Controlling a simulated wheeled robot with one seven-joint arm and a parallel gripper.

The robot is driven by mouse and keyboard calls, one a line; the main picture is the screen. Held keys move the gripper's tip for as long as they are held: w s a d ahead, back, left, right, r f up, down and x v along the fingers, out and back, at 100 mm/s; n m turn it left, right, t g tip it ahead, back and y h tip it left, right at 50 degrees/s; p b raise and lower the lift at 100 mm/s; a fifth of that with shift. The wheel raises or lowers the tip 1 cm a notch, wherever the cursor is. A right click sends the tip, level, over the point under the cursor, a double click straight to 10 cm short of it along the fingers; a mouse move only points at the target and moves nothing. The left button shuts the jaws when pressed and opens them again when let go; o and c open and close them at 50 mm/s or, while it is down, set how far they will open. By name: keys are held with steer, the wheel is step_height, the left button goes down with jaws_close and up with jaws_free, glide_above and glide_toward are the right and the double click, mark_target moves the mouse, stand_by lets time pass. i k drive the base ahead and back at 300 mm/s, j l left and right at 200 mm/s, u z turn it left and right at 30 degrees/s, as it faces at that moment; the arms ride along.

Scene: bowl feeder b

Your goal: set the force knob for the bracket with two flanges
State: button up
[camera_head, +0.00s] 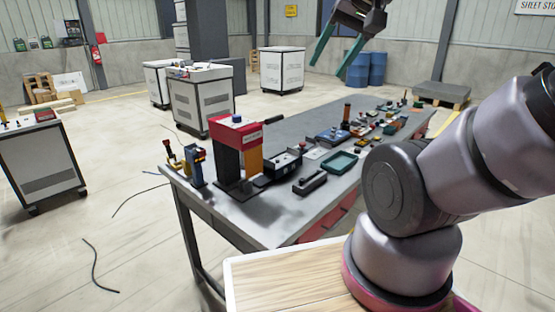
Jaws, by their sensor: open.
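My gripper (337,50) is at the top of the view, high above the far side of the workbench. Its two green fingers point down and stand apart, with nothing between them. A red and black press-like machine (238,150) with a dark lever stands at the near left part of the grey workbench (282,226). Several small devices with buttons or knobs lie on the bench, among them a dark box (283,163) beside the press. I cannot tell which part is the force knob. No bracket with two flanges can be made out at this size.
A small yellow and blue device (197,165) stands at the bench's left corner. A green tray (340,163) and a dark block (310,183) lie near the front edge. White cabinets (201,97) stand behind. Loose cables (94,268) lie on the floor at left.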

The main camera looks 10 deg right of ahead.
mark_target(237, 118)
steer(key=i+l+u, duration=0.25)
steer(key=l+u, duration=0.15)
steer(key=l, duration=0.3)
steer(key=i+l+u, duration=0.1)
steer(key=l+u, duration=0.25)
steer(key=l, duration=0.4)
steer(key=l+u, duration=0.4)
steer(key=l, duration=0.35)
steer(key=i, duration=0.05)
